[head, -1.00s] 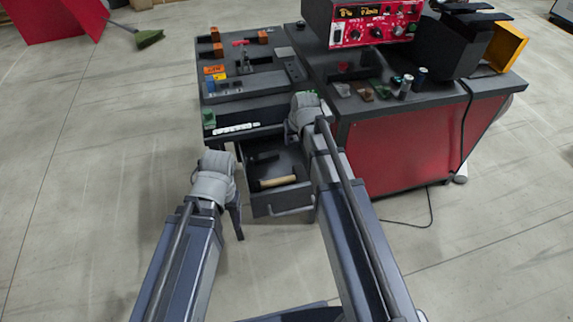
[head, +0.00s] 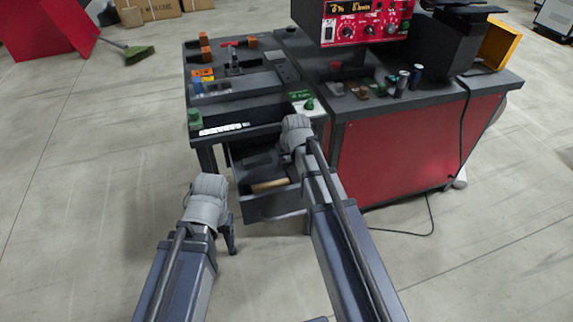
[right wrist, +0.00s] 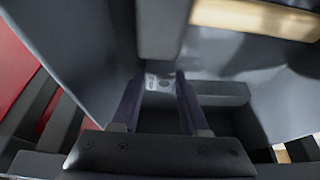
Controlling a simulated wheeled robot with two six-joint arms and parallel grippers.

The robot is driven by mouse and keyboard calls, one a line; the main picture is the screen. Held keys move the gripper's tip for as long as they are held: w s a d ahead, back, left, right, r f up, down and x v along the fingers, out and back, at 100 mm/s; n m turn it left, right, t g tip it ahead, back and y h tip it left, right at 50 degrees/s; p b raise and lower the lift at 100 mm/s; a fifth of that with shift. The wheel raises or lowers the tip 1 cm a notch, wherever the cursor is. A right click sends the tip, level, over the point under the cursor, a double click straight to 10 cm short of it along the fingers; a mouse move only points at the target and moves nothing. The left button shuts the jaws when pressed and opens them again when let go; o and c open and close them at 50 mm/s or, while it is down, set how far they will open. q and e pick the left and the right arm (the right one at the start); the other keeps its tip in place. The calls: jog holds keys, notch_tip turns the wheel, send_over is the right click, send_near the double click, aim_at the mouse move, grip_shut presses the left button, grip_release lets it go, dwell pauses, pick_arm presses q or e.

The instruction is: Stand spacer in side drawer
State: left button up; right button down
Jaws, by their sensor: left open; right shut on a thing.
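The side drawer (head: 275,207) stands pulled out under the left part of the bench. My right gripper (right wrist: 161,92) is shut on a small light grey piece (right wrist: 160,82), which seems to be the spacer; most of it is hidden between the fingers. In the head view the right wrist hangs over the drawer's right side and hides the fingers. In the right wrist view the fingers point down into the drawer, close to a wall. I cannot tell whether the piece touches the drawer floor. My left gripper (head: 230,238) is open and empty, left of the drawer.
A wooden handle (head: 269,185) lies in the drawer, also at upper right in the right wrist view (right wrist: 255,18). A dark block (right wrist: 222,93) is beside my right finger. The red-sided cabinet (head: 415,150) stands to the right. Floor left of the drawer is clear.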

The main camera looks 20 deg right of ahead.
jog(key=shift+r, duration=0.1)
jog(key=shift+f, duration=0.25)
jog(key=shift+c, duration=2.1)
grip_release()
jog(key=shift+r, duration=0.1)
jog(key=p+v, duration=1.1)
jog(key=v, duration=0.1)
jog(key=shift+r, duration=0.25)
